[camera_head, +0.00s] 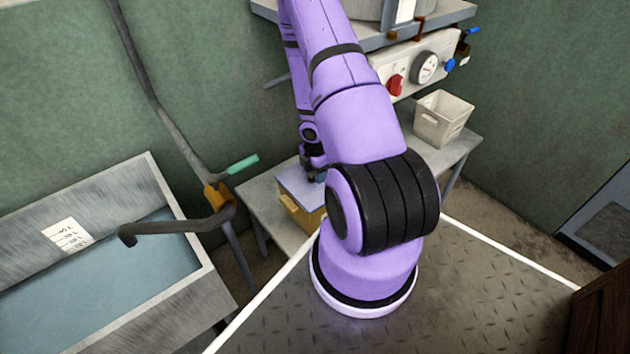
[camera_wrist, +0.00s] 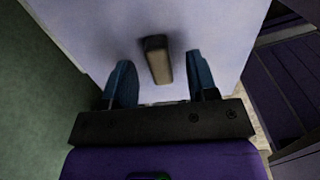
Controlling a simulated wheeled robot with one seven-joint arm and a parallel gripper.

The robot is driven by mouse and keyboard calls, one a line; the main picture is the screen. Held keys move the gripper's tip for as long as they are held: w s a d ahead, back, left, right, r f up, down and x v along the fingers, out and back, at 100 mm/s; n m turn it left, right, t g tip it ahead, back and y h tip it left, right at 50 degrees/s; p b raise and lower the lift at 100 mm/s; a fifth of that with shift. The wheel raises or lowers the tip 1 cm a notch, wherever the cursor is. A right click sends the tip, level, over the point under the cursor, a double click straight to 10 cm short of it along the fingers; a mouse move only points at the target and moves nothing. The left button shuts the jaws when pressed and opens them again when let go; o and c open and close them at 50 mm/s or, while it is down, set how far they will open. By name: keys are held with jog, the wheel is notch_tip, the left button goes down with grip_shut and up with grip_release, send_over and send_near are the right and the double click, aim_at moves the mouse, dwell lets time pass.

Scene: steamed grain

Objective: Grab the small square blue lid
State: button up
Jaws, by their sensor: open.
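The small square blue lid (camera_head: 300,184) lies on a yellowish box (camera_head: 300,214) on a low grey table, partly hidden by my arm in the head view. In the wrist view the pale blue lid (camera_wrist: 215,30) fills most of the picture, with a brown bar-shaped handle (camera_wrist: 157,60) standing on it. My gripper (camera_wrist: 162,80) is open over the lid. Its two dark blue fingers stand on either side of the handle, with a gap to it on both sides. Whether the fingertips touch the lid cannot be told.
A water-filled metal basin (camera_head: 110,290) stands at the left, with a grey pipe and green-handled valve (camera_head: 243,165) beside it. A whitish bin (camera_head: 441,118) sits on the table's right part. A gauge panel (camera_head: 425,68) is above it. A green wall is behind.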

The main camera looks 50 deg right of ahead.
jog(key=shift+f, duration=0.4)
grip_shut()
jog(key=shift+r, duration=0.2)
